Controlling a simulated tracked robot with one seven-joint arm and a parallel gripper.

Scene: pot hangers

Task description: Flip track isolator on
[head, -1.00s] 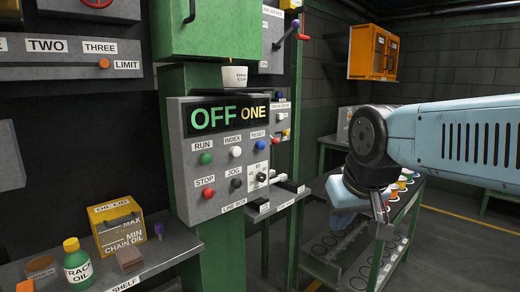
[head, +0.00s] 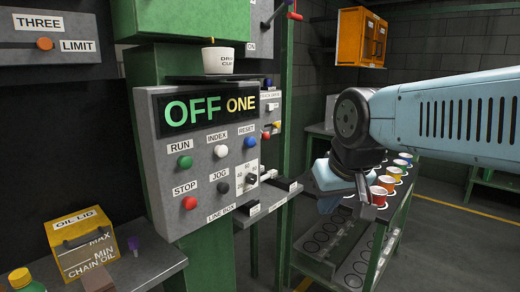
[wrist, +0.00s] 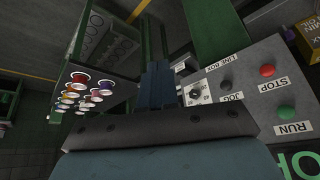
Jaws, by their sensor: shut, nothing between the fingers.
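No switch that I can clearly read as the track isolator shows. A narrow grey panel (head: 270,112) stands behind the line box in the head view; its label is too small to read surely, and it bears small yellow and red controls. The grey line box (head: 212,160) reads OFF and ONE and has RUN, STOP, INDEX, JOG and RESET buttons and a black knob. My gripper (head: 366,195) is right of both, apart from them. In the wrist view my gripper (wrist: 158,78) is shut and empty, with the line box at its right.
A cart (head: 352,238) with several coloured cups stands beyond my gripper. A lever panel (head: 262,30) is above the narrow panel. The yellow oil box (head: 82,243) is at lower left.

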